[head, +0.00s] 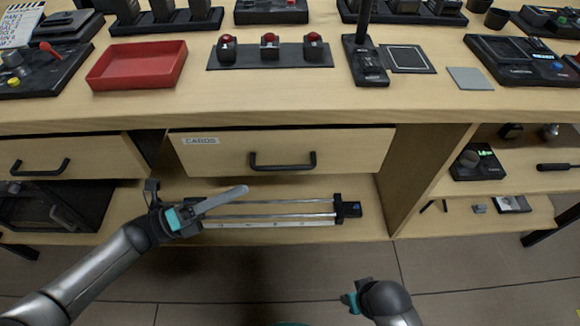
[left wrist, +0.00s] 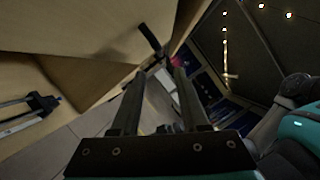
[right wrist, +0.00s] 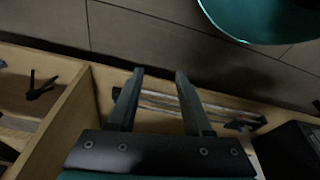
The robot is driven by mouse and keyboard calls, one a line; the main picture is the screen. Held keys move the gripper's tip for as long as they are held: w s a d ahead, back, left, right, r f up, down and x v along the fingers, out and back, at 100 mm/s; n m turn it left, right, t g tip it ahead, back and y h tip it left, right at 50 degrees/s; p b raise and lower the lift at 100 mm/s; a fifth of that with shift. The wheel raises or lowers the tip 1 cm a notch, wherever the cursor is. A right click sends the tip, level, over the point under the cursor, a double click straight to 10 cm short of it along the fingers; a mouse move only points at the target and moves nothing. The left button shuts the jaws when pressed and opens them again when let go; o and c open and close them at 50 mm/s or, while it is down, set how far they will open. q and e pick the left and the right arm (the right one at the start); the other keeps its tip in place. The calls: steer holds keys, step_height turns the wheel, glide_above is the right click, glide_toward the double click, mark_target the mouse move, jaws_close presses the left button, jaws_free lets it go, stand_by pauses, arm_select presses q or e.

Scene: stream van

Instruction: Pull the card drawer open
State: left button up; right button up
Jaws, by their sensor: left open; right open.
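The card drawer (head: 340,152) is a pale wood front under the counter with a "CARDS" label. A thin dark gap shows along its top edge; I cannot tell whether it is fully shut. Its black bar handle (head: 283,165) is at the middle of the front, and the handle also shows in the left wrist view (left wrist: 150,38). My left gripper (head: 232,194) is open and empty, below and left of the handle, not touching it. Its fingers (left wrist: 158,76) point toward the handle in the left wrist view. My right gripper (head: 354,294) is open and empty, low and far from the drawer.
A second drawer (head: 85,150) with a black handle is at the left. A slider rail (head: 270,215) lies on the shelf below the card drawer. A red tray (head: 137,66) and several red buttons stand on the counter. The floor in front is clear.

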mark_target(290, 166)
arm_select(q)
steer(key=x, duration=1.2)
steer(key=shift+d+b, duration=0.15)
steer(key=shift+b, duration=0.15)
jaws_close()
stand_by(0.8)
